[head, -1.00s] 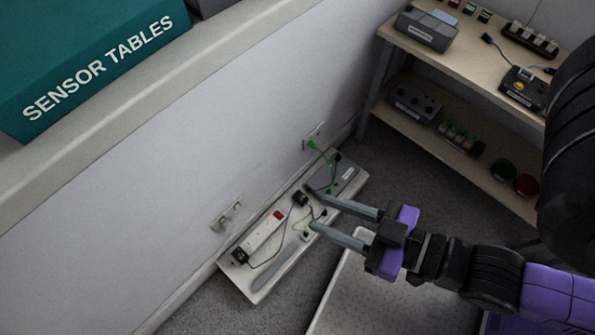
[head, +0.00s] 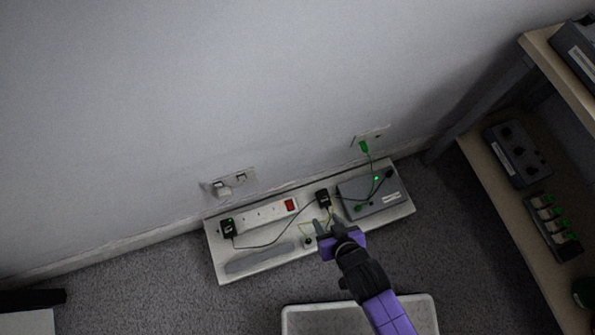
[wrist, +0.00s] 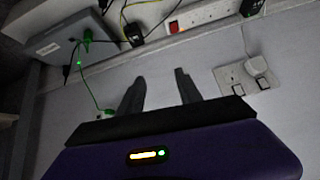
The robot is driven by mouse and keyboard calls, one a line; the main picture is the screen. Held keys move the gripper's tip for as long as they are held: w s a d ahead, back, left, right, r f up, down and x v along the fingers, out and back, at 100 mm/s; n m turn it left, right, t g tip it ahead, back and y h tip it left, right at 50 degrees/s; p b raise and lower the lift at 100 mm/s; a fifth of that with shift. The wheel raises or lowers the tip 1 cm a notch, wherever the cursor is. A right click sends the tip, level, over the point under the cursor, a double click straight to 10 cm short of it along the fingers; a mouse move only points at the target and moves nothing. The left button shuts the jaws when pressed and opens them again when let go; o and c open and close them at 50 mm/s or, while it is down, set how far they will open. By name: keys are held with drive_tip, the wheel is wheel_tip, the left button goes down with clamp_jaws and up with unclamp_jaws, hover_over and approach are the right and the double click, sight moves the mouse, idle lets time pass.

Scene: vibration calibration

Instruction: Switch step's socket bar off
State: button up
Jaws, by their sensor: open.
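The white socket bar (head: 263,216) lies on a pale low step (head: 233,270) against the wall. Its red rocker switch (head: 290,205) is at its right end, and a black plug sits at its left end. In the wrist view the bar (wrist: 208,14) and its red switch (wrist: 174,27) show at the top, beyond the fingertips. My gripper (head: 329,229) is open and empty, just right of and nearer than the switch in the head view, apart from it. In the wrist view its two fingers (wrist: 160,82) point toward the wall.
A grey box (head: 370,196) with a green light and cables stands on the step's right. A black adapter (head: 323,198) sits between it and the bar. A wall socket (head: 228,185) with a white plug is behind.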

sight(289, 201)
drive_tip(key=w+a+f+g+b, duration=0.1)
drive_tip(key=w+a+f+b, duration=0.2)
drive_tip(key=f, duration=0.4)
drive_tip(key=w+a+f+g+b, duration=0.1)
drive_tip(key=w+a+f+b, duration=0.3)
drive_tip(key=f, duration=0.3)
drive_tip(key=w+a+f+n+g+h+b, duration=0.1)
drive_tip(key=w+a+f+b, duration=0.2)
drive_tip(key=w+f+b, duration=0.2)
drive_tip(key=shift+a+f, duration=0.25)
drive_tip(key=shift+f, duration=0.95)
clamp_jaws()
